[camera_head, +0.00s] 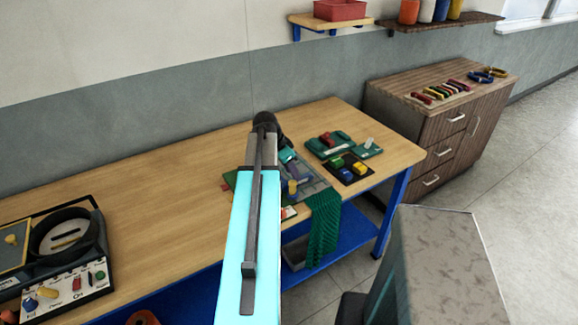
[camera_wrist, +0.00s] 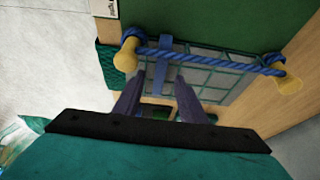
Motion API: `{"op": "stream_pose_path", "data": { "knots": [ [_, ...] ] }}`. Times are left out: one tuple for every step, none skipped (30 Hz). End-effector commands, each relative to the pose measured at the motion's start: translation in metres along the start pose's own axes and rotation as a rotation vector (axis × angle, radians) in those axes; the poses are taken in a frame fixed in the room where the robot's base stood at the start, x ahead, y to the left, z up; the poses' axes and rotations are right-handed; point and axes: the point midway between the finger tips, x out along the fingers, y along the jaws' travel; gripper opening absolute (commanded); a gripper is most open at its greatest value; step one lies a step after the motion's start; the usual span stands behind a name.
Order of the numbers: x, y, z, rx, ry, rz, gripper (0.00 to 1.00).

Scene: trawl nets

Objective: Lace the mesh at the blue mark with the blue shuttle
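In the wrist view my gripper (camera_wrist: 160,78) has two dark fingers apart, above a net frame (camera_wrist: 210,78) with green mesh on a grey plate. A blue rope (camera_wrist: 215,61) runs along the frame between two wooden pegs. A flat blue strip (camera_wrist: 164,60) crosses the rope and shows between the fingertips with space on both sides; I cannot tell whether it is the blue mark or the blue shuttle. In the head view my arm hides my gripper and part of the net. Green netting (camera_head: 322,225) hangs over the bench's front edge. A small blue piece (camera_head: 346,174) lies on a dark mat.
Yellow and green pieces share the dark mat (camera_head: 362,178). A green tray (camera_head: 312,146) with a red piece stands behind it. The bench top (camera_head: 165,190) between is clear. A drawer cabinet (camera_head: 440,130) stands right.

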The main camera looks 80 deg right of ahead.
Motion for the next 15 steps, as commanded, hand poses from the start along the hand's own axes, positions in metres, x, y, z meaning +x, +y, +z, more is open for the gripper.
{"op": "stream_pose_path", "data": {
  "knots": [
    [0.004, 0.0, -0.001, 0.0, -0.001, 0.001, 0.38],
    [0.007, 0.0, -0.001, 0.0, 0.0, 0.001, 0.38],
    [0.011, 0.0, -0.001, 0.0, 0.0, 0.001, 0.38],
    [0.014, 0.0, -0.001, 0.0, -0.001, 0.001, 0.38],
    [0.017, 0.0, -0.001, 0.0, -0.001, 0.002, 0.38],
    [0.021, 0.0, -0.001, 0.0, -0.001, 0.001, 0.38],
    [0.023, 0.0, -0.001, 0.0, 0.0, 0.001, 0.38],
    [0.026, 0.0, -0.001, 0.0, 0.0, 0.001, 0.38],
    [0.03, 0.0, -0.001, 0.0, 0.0, 0.001, 0.38],
    [0.033, 0.0, -0.001, 0.0, -0.001, 0.002, 0.38],
    [0.035, 0.0, -0.001, 0.001, 0.0, 0.001, 0.38],
    [0.038, 0.0, -0.001, 0.001, 0.0, 0.001, 0.38],
    [0.04, 0.0, -0.001, 0.001, 0.0, 0.0, 0.38],
    [0.042, 0.0, -0.001, 0.001, 0.0, 0.0, 0.38],
    [0.044, 0.0, -0.001, 0.001, 0.0, 0.001, 0.38]
  ]
}}
